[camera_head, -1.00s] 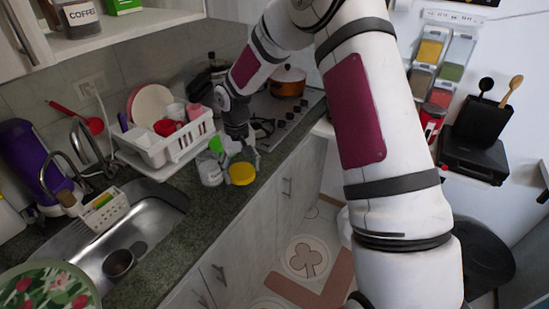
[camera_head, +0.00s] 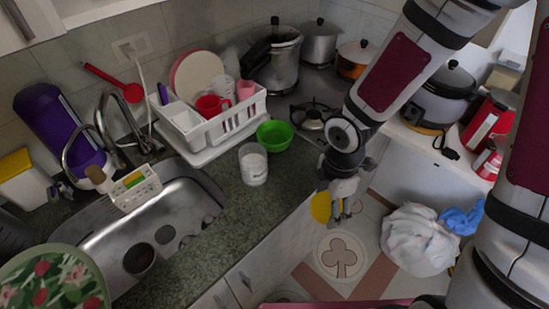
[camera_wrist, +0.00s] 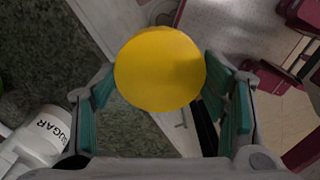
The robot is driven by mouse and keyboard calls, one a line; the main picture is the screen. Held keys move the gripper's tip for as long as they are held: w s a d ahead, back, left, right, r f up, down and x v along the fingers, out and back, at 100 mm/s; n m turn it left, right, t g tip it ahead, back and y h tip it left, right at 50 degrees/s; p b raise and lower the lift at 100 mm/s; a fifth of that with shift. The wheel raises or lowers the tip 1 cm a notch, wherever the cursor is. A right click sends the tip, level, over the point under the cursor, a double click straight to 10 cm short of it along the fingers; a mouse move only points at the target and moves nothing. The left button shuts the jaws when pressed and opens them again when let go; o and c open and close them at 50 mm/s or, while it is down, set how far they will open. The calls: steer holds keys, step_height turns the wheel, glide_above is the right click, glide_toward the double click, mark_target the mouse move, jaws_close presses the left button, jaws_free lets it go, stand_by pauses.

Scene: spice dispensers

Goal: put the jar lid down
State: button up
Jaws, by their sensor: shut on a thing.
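The round yellow jar lid (camera_head: 321,207) is in my gripper (camera_head: 340,205), beyond the front edge of the counter and above the floor in the head view. In the wrist view the lid (camera_wrist: 160,68) sits between the two green-padded fingers of my gripper (camera_wrist: 163,100), its flat face toward the camera. A clear, whitish jar (camera_head: 253,164) stands without a lid on the counter, left of my gripper. A jar labelled SUGAR (camera_wrist: 48,138) shows at the lower left of the wrist view.
A green bowl (camera_head: 275,135) stands behind the jar, beside the white dish rack (camera_head: 215,135). The sink (camera_head: 165,225) is to the left. Free granite counter (camera_head: 235,210) lies in front of the jar. A white bag (camera_head: 420,240) is at the right.

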steer(key=w+a, duration=0.2)
steer(key=w, duration=0.2)
steer(key=w+a+f, duration=0.1)
steer(key=w+a, duration=0.1)
steer(key=w, duration=0.3)
steer(key=w+a, duration=0.2)
steer(key=w, duration=0.2)
steer(key=shift+w+a+f, duration=0.15)
steer(key=shift+w+f, duration=0.05)
steer(key=shift+w, duration=0.2)
steer(key=shift+w+a+f+p, duration=0.15)
steer(key=shift+f+p, duration=0.2)
steer(key=shift+f, duration=0.55)
steer(key=shift+w+f+p, duration=0.15)
steer(key=shift+f+p, duration=0.2)
steer(key=shift+f, duration=0.55)
steer(key=shift+f, duration=0.15)
steer(key=o, duration=1.1)
step_height(320, 180, up, 12)
steer(key=shift+r+b, duration=0.2)
steer(key=shift+b, duration=0.7)
